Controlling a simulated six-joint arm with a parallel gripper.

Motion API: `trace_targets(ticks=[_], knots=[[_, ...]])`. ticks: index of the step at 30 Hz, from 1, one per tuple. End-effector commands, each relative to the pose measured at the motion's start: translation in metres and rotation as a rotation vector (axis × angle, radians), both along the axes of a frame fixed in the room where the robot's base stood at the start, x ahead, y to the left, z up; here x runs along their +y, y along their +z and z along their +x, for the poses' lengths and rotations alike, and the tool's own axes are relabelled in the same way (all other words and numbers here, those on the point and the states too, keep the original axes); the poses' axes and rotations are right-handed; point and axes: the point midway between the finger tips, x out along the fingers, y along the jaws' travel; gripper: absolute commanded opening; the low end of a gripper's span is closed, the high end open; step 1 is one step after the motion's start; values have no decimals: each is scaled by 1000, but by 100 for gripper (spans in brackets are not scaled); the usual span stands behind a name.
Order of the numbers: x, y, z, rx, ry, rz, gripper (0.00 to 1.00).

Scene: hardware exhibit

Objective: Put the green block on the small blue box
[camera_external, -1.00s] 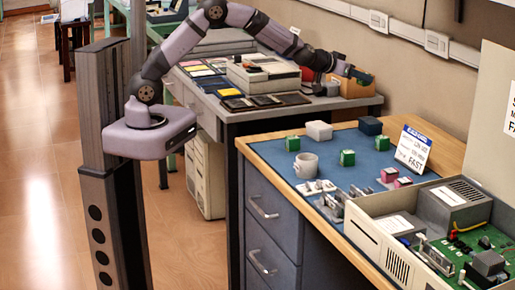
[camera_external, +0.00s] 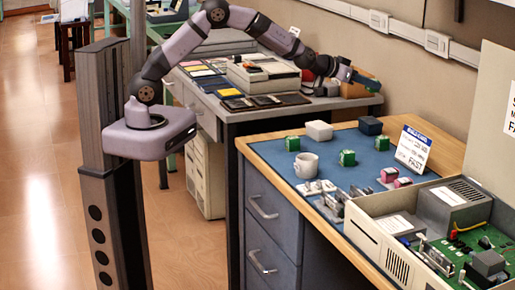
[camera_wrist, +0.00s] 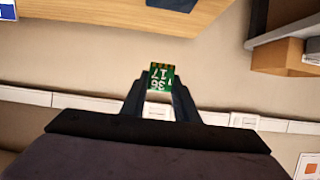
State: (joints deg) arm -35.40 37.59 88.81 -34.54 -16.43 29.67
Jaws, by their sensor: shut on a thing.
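My gripper (camera_external: 365,80) is up at the right end of the arm, above and behind the blue-topped desk. In the external view the held block is hard to make out. The small dark blue box (camera_external: 370,125) sits at the back of the desk, apart from and below the gripper. It also shows at the top edge of the wrist view (camera_wrist: 172,5).
A propped sign (camera_external: 413,149), pink blocks (camera_external: 389,175) and an open computer case (camera_external: 396,225) are at the right. The wall (camera_external: 400,75) is close behind the gripper.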

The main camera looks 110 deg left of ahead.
Motion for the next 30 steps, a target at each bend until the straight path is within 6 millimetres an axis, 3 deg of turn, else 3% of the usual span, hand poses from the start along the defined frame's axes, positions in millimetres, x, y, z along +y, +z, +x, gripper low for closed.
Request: trace_targets(ticks=[9,20,30], knots=[[0,-49,0,3,0,-1,6],[0,-61,0,2,1,-1,6],[0,-94,0,1,0,-1,6]])
